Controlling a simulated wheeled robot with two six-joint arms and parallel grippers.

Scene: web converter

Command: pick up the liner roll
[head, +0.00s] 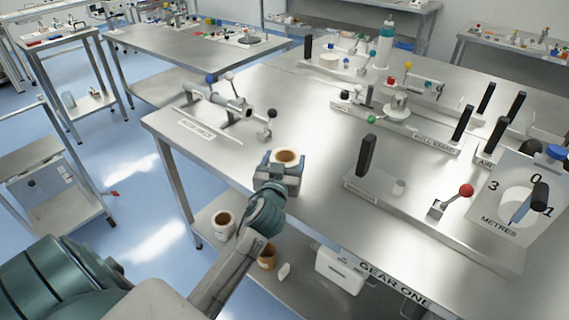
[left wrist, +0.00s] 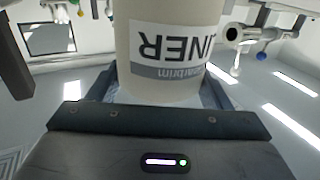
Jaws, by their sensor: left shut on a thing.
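My left gripper (head: 285,160) is shut on the liner roll (head: 288,170), just off the near left part of the steel table in the head view. The roll is pale with a brown core, and its open end faces up in the head view. In the left wrist view the liner roll (left wrist: 175,50) stands between the fingers, with its LINER label upside down in the picture. The gripper hides most of its lower part in the head view. My right gripper is not in view.
The steel table (head: 320,128) carries a roll holder (head: 228,102) at its left and a red-knobbed lever (head: 456,196) at its right. Two more rolls, one at the left (head: 222,226) and one behind my arm (head: 267,260), stand on the lower shelf.

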